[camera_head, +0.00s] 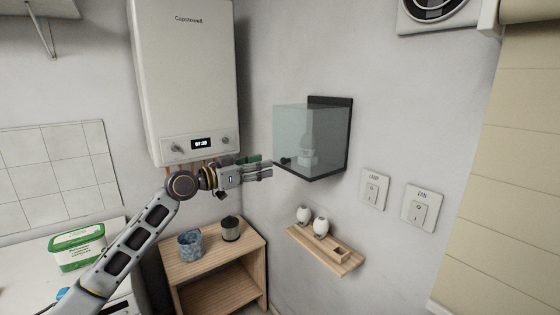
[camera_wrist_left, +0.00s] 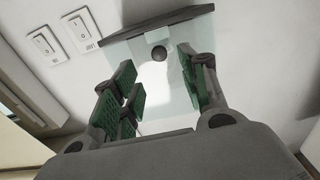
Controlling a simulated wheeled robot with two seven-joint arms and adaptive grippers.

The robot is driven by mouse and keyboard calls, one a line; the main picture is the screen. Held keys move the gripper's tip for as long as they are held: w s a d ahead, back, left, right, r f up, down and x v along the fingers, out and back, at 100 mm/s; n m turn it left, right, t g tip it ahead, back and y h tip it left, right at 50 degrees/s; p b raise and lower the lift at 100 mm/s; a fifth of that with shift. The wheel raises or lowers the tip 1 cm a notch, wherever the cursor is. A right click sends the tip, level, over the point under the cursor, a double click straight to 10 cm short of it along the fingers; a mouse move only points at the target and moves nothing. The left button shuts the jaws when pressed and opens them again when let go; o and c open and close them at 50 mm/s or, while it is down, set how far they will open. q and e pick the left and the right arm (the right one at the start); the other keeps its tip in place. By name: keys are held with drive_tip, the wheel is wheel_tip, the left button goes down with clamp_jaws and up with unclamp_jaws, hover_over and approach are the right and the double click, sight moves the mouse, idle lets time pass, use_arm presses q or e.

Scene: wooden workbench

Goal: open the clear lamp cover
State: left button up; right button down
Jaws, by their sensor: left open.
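The clear lamp cover (camera_head: 292,125) is a glass box with a dark frame on the wall, and it looks closed. A pale bulb (camera_head: 308,152) shows inside it. A small dark round knob (camera_head: 285,161) is at the cover's lower left. The cover also shows in the left wrist view (camera_wrist_left: 178,100), with the knob (camera_wrist_left: 159,53) beyond and between the fingers. My left gripper (camera_head: 268,170) is open, with green finger pads, just left of the knob. Its fingers in the wrist view (camera_wrist_left: 162,95) hold nothing. My right gripper is out of view.
A white boiler (camera_head: 185,80) hangs above and left of my left gripper. The lamp switch (camera_head: 373,190) and fan switch (camera_head: 423,208) are right of the cover. A small wooden shelf (camera_head: 345,262) with two white bulbs sits below.

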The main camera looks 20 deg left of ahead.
sight(282, 161)
use_arm(q)
drive_tip(key=p+x, duration=0.1)
drive_tip(key=x, duration=0.5)
drive_tip(key=shift+w+d+r, duration=0.1)
drive_tip(key=shift+w, duration=0.05)
drive_tip(key=shift+w+d+p, duration=0.3)
drive_tip(key=shift+w+d, duration=0.05)
drive_tip(key=shift+w, duration=0.15)
drive_tip(key=shift+c, duration=0.2)
drive_tip(key=c, duration=0.7)
clamp_jaws()
drive_tip(key=shift+d, duration=0.1)
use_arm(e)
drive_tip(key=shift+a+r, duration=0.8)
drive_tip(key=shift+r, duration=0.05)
